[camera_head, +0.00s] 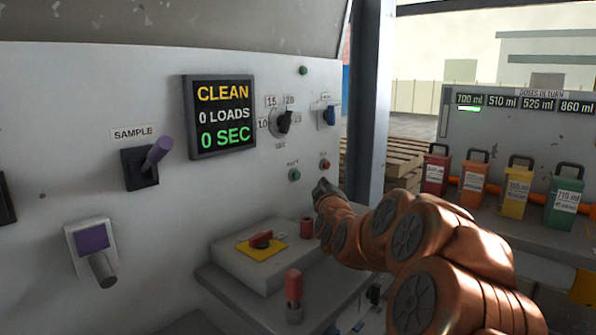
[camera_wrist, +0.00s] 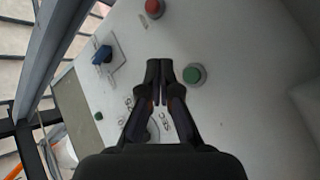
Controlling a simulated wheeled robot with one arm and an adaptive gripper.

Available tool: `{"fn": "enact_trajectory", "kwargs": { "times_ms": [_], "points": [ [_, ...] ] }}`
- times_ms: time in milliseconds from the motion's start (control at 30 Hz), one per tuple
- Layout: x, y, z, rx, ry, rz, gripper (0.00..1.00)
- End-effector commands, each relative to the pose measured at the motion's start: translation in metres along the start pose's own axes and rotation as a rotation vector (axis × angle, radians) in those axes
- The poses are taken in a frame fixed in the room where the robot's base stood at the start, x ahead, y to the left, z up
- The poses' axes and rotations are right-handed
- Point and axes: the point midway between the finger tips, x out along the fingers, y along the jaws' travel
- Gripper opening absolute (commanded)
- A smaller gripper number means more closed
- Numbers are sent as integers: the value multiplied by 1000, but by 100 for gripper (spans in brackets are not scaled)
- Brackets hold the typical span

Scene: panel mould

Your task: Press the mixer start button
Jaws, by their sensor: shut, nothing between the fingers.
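The green button (camera_head: 294,174) sits on the white panel in a grey ring, with a small label above it that is too blurred to read surely. It also shows in the wrist view (camera_wrist: 194,74), just right of my fingertips. A red button (camera_head: 324,165) is to its right in the head view and at the top of the wrist view (camera_wrist: 154,8). My gripper (camera_head: 320,187) is in front of the panel, below and between the two buttons. In the wrist view my gripper (camera_wrist: 159,65) has its fingers together and empty, pointing at bare panel. Contact with the panel cannot be told.
A display (camera_head: 222,116) reads CLEAN, 0 LOADS, 0 SEC. A dial (camera_head: 285,121) and a blue switch (camera_head: 331,115) are above the buttons. Colored canisters (camera_head: 473,184) stand at the right.

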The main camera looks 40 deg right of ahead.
Motion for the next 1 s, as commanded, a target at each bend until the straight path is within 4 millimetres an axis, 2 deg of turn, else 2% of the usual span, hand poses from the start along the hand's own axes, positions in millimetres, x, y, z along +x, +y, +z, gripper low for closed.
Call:
{"fn": "enact_trajectory", "kwargs": {
  "times_ms": [100,500,1000],
  "points": [
    [10,-4,-12,2,1,-3,0],
    [38,-26,-29,-1,0,0,0],
    [43,-31,-32,1,0,1,0]
  ]
}}
